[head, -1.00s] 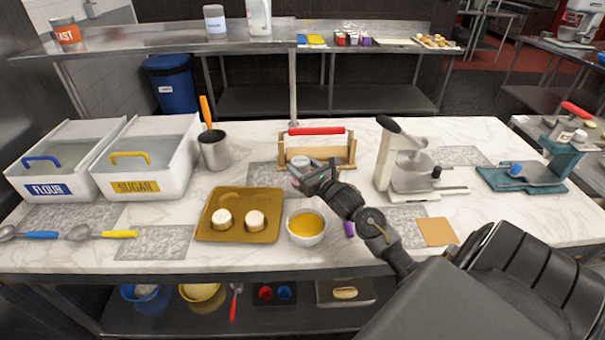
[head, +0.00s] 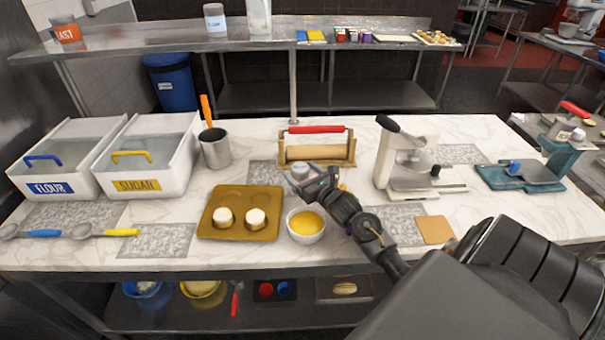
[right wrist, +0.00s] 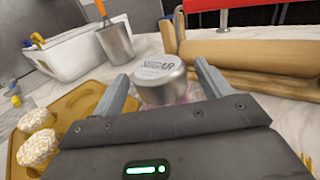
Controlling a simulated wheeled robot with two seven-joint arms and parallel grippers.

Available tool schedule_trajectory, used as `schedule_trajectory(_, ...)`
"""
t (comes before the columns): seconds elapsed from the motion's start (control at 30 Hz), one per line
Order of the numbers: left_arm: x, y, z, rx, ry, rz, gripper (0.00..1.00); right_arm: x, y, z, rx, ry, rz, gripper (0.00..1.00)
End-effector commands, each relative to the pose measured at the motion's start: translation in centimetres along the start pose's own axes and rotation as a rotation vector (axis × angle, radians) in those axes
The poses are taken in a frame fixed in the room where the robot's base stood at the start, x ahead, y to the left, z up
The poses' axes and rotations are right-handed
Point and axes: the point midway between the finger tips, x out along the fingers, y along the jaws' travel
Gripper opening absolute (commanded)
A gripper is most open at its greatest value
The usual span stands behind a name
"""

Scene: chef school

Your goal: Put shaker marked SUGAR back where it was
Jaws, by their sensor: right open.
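The shaker marked SUGAR (right wrist: 160,80) shows its round metal lid with the word on it in the right wrist view, between my two fingers. In the head view the shaker (head: 300,171) is small, near the speckled grey mat in front of the wooden roller frame, and looks upright. My right gripper (head: 309,181) reaches it from the front right. In the right wrist view the gripper (right wrist: 163,92) is open, with a finger on each side of the shaker. The shaker's lower body is mostly hidden by the gripper. My left gripper is out of view.
The wooden roller frame (head: 317,154) with a red bar stands just behind. A bowl of yellow liquid (head: 306,225) and a brown tray (head: 240,236) are in front and left. A metal cup (head: 215,149) is left, a white press (head: 402,160) right.

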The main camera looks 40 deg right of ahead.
Motion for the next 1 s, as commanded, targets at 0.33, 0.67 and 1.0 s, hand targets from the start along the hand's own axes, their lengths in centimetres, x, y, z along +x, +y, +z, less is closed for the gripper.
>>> schedule_trajectory(0.33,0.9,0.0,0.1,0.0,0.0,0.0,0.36,-3.5,0.0,-0.1,-0.003,0.001,0.001,0.77)
schedule_trajectory(0.67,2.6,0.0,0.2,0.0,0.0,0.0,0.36,-10.0,0.0,-0.1,-0.002,0.002,0.001,0.77)
schedule_trajectory(1.0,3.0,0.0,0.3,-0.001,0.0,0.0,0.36,-12.0,0.0,0.3,0.0,-0.001,0.0,0.77)
